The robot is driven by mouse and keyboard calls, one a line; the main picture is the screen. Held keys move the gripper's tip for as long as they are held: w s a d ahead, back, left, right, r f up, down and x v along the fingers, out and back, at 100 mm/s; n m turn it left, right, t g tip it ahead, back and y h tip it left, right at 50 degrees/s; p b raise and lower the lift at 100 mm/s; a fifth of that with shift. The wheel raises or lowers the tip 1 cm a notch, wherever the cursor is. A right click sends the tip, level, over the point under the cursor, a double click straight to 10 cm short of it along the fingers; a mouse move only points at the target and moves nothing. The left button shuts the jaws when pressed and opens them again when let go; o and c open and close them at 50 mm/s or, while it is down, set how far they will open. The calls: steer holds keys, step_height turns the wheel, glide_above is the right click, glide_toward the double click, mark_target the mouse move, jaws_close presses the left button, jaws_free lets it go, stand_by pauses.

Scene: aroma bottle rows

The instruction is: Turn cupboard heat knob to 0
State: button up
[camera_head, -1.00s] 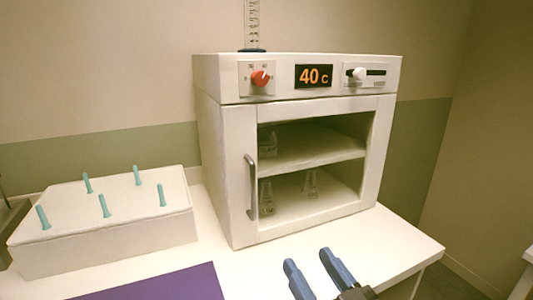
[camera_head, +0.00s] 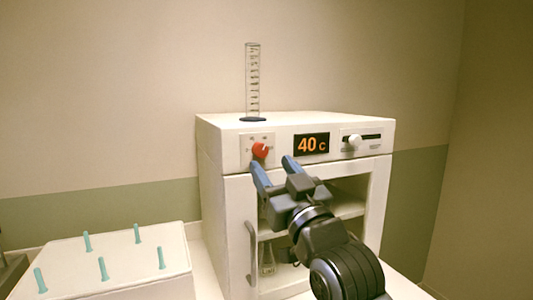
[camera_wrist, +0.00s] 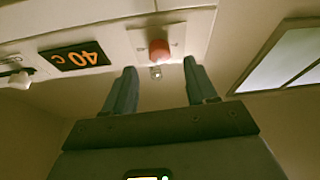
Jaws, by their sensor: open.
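The white cupboard (camera_head: 225,195) stands on the bench, with a red heat knob (camera_head: 260,150) on a small plate at the left of its top panel. The knob also shows in the wrist view (camera_wrist: 158,50), upside down. The display (camera_head: 311,144) reads 40 c. My gripper (camera_head: 271,163) is open and empty in front of the panel, its blue fingers spread just below and to the right of the knob in the head view. In the wrist view the knob lies beyond and between the fingertips, apparently not touched. The knob's pointer mark is too small to read surely.
A white slider (camera_head: 355,142) sits at the panel's right. A measuring cylinder (camera_head: 252,85) stands on the cupboard top. The door handle (camera_head: 252,255) is below the knob, and glassware (camera_head: 267,260) is inside. A white box with teal pegs (camera_head: 115,265) stands at left.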

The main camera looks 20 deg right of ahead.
mark_target(263, 152)
steer(key=shift+p+x, duration=0.4)
steer(key=shift+x, duration=1.6)
steer(key=shift+c, duration=0.3)
steer(key=c, duration=1)
steer(key=shift+d+b, duration=0.1)
steer(key=shift+b, duration=0.2)
